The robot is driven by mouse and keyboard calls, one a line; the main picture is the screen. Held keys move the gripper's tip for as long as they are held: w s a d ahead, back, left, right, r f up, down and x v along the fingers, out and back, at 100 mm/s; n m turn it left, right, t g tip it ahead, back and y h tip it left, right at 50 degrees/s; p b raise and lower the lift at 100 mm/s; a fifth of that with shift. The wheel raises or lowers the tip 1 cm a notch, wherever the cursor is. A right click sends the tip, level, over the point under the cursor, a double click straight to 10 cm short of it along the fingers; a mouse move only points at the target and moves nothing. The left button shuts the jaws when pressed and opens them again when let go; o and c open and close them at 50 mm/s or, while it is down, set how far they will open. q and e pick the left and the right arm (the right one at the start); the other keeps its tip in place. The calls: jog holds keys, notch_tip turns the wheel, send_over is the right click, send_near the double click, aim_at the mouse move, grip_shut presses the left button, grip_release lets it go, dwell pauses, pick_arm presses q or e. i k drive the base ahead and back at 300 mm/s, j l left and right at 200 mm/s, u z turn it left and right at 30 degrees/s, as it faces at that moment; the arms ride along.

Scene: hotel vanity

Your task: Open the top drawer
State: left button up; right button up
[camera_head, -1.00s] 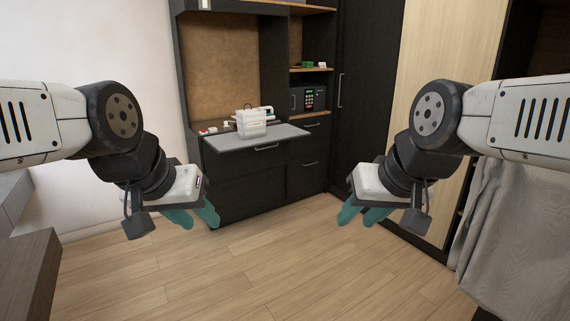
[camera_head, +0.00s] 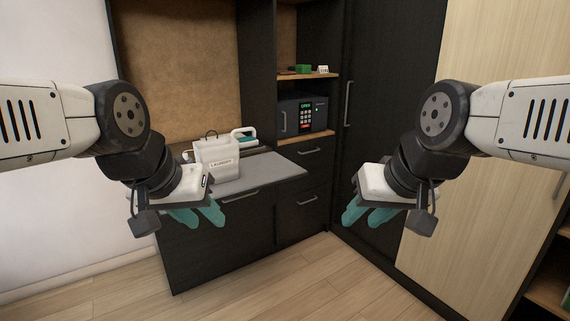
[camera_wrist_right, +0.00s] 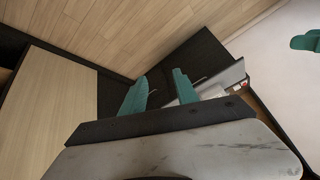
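The black vanity has a wide drawer front (camera_head: 255,210) with a bar handle (camera_head: 241,196) under its grey top. To its right is a narrower upper drawer (camera_head: 318,165) with a handle (camera_head: 309,151), below the safe. A lower drawer (camera_head: 303,215) with its own handle sits under that. These fronts look closed. My left gripper (camera_head: 197,215) is open and empty, in front of the wide drawer in the picture and covering part of it. My right gripper (camera_head: 365,215) is open and empty, right of the drawers; its teal fingers stand apart in the right wrist view (camera_wrist_right: 160,78).
A white laundry box (camera_head: 217,160) stands on the grey top (camera_head: 262,175). A black safe (camera_head: 303,115) sits on a wooden shelf. A tall dark door (camera_head: 385,110) and a pale wood panel (camera_head: 470,190) stand at right. Some wooden floor (camera_head: 300,280) is clear in front.

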aim_at(315, 155)
jog(key=i+l+u, duration=0.1)
jog(key=i+l, duration=0.9)
jog(key=i+u, duration=0.15)
jog(key=i, duration=0.65)
jog(key=i+l+u, duration=0.15)
jog(key=i, duration=0.65)
